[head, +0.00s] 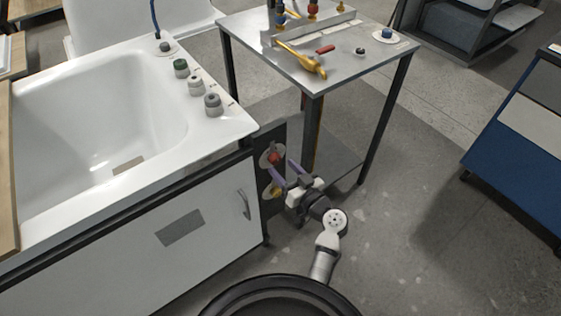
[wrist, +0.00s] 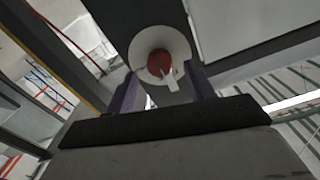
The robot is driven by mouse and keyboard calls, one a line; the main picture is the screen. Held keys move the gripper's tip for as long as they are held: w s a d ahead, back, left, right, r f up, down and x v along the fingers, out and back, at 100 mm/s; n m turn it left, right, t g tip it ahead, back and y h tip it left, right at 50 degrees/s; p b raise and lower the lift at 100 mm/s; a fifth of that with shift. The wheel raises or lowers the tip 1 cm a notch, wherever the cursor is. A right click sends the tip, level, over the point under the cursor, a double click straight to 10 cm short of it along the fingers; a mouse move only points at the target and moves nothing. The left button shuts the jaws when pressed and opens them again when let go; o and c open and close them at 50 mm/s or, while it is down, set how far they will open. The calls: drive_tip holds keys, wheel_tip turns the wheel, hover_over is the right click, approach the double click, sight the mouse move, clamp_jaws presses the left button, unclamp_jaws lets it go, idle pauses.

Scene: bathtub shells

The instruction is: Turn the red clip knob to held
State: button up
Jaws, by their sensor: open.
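The red clip knob (head: 273,157) sits on a pale round plate on the dark side panel of the tub cabinet. In the wrist view the red knob (wrist: 160,62) is near the top middle, with a pale pointer toward the lower right over a whitish disc (wrist: 145,45). My gripper (head: 283,174) is open, its two purple fingers pointing at the panel. In the wrist view the fingers of my gripper (wrist: 163,90) stand to either side below the knob. I cannot tell whether they touch it.
A yellow knob (head: 275,191) is just below the red one. The white tub (head: 225,120) and cabinet are to the left. A metal table (head: 345,65) with tools stands behind, its dark leg close to the panel. Floor to the right is clear up to a blue cabinet (head: 515,150).

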sight(275, 159)
drive_tip(key=shift+x, duration=1.3)
drive_tip(key=c, duration=1)
